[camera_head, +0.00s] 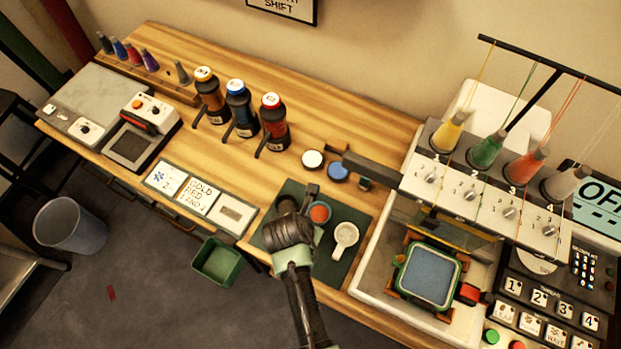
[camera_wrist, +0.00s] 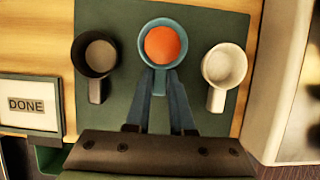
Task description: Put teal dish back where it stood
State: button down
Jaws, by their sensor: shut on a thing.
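The teal dish (camera_wrist: 145,42) is a small round cup with a handle toward me and orange contents. My gripper (camera_wrist: 163,82) is shut on its handle, and the fingers lie along either side of it. In the head view the teal dish (camera_head: 320,214) shows just right of my gripper (camera_head: 308,212), partly hidden by it. The dish is over the dark green mat (camera_wrist: 190,20), between a black cup (camera_wrist: 97,52) and a white cup (camera_wrist: 224,68). It looks level; I cannot tell whether it touches the mat.
The white cup (camera_head: 345,236) stands close right of the dish. A white embroidery machine (camera_head: 380,285) borders the mat's right side. Cards (camera_head: 200,196) lie left. Capped bottles (camera_head: 238,108) and two small round pots, white (camera_head: 313,158) and blue (camera_head: 338,171), stand behind. A green bin (camera_head: 217,262) is at the front edge.

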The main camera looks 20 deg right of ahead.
jog(key=shift+f, duration=0.1)
jog(key=c, duration=0.8)
grip_release()
